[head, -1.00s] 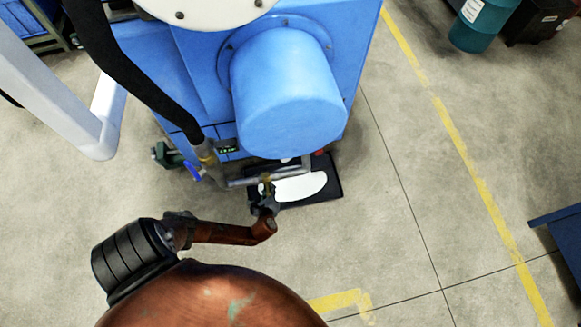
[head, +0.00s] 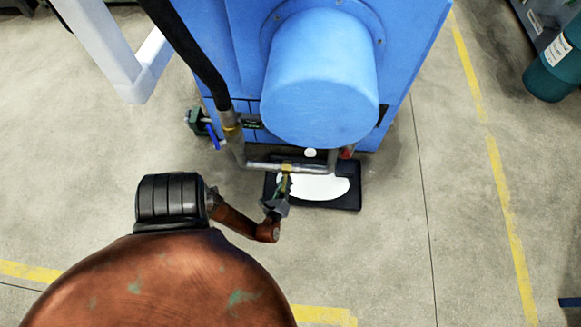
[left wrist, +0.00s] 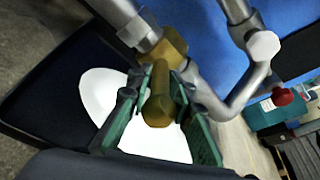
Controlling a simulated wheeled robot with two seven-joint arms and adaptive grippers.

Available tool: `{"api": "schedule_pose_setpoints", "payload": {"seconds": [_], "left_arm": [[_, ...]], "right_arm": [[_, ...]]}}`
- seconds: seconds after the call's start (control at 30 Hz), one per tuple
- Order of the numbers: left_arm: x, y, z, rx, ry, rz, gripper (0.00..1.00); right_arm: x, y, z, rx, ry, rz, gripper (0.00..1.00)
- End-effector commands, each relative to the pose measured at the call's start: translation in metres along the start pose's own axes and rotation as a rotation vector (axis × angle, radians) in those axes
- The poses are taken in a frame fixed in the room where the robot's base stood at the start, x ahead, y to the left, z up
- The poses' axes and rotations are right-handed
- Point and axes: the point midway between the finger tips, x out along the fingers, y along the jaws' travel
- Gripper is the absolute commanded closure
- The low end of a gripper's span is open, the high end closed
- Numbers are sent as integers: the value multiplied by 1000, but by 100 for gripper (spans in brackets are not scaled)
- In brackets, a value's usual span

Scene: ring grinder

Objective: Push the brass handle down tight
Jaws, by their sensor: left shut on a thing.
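The brass handle (left wrist: 158,96) is a short gold-brown bar that sticks out of a hex brass fitting (left wrist: 168,47) on a grey pipe. In the left wrist view it sits between the green-padded fingers of my left gripper (left wrist: 160,118), which is shut on it. In the head view the brass part (head: 287,168) shows small on the horizontal pipe (head: 262,166), with my left gripper (head: 283,187) at it from the front. The fingers partly hide the handle there. My right gripper is not in view.
The blue machine (head: 320,85) with its round housing stands right behind the pipe. Below the pipe is a black tray (head: 345,202) with a white oval area. A red knob (left wrist: 282,96) shows at the right in the left wrist view. The floor in front is clear.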

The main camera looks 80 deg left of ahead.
Motion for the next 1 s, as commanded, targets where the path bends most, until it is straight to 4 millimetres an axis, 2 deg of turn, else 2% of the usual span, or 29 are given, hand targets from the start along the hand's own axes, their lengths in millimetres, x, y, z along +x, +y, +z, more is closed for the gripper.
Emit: {"api": "schedule_pose_setpoints", "payload": {"seconds": [0.03, 0.27, 0.3, 0.47, 0.87, 1.0], "left_arm": [[4, 12, 7, 11, -12, 16, 100], [5, 11, 7, 12, -12, 15, 100], [5, 11, 7, 12, -12, 15, 80], [4, 9, 6, 11, -10, 12, 69], [0, 3, 1, 6, -2, 5, 68], [-12, 4, 0, 5, 1, 6, 68]], "right_arm": [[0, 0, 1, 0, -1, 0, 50], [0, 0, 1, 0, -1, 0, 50], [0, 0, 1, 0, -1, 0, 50], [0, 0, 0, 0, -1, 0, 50], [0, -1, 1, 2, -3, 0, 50], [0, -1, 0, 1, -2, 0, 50]]}}
